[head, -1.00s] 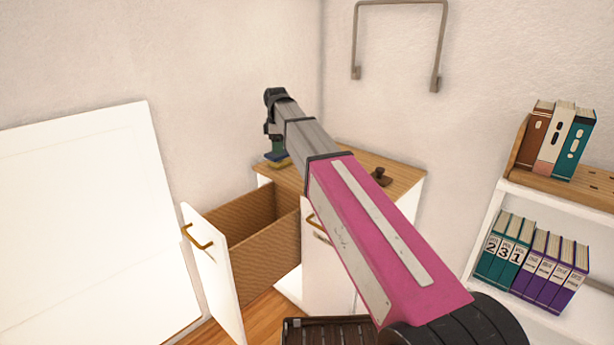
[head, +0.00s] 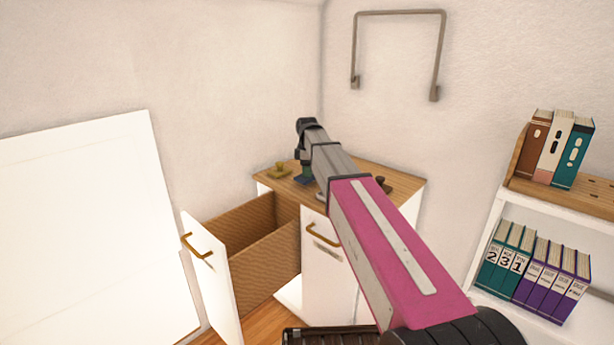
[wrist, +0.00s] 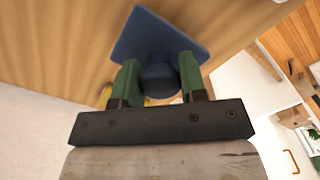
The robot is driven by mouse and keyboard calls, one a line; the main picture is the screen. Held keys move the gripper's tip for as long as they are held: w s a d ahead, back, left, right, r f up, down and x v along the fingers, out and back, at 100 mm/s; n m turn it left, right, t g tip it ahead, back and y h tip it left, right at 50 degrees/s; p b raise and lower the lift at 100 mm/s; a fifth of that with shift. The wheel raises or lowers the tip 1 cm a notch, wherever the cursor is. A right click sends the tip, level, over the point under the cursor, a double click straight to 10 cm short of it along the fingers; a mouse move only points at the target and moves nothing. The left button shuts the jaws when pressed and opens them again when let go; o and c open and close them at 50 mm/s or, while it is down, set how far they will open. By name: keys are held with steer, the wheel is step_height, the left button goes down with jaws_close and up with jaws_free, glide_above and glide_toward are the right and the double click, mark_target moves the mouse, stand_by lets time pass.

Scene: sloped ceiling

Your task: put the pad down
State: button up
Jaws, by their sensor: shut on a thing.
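The pad is a dark blue square plate with a round knob. In the wrist view the pad (wrist: 150,32) sits between the green fingers of my gripper (wrist: 160,78), which is shut on its knob. In the head view the pad (head: 303,179) shows only in part, low over the left half of the wooden cabinet top (head: 345,172). My arm hides much of it. I cannot tell whether the pad touches the wood.
A yellow knobbed piece (head: 280,171) stands on the cabinet top left of the pad. A dark brown piece (head: 383,184) stands to the right, partly behind my arm. An open drawer (head: 255,245) juts out in front. Shelves with binders (head: 535,265) are at right.

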step_height(320, 180, down, 2)
steer(key=shift+f, duration=0.15)
steer(key=o, duration=0.8)
steer(key=shift+f, duration=0.2)
steer(key=r, duration=1.1)
steer(key=shift+w+a, duration=0.15)
steer(key=shift+a, duration=0.05)
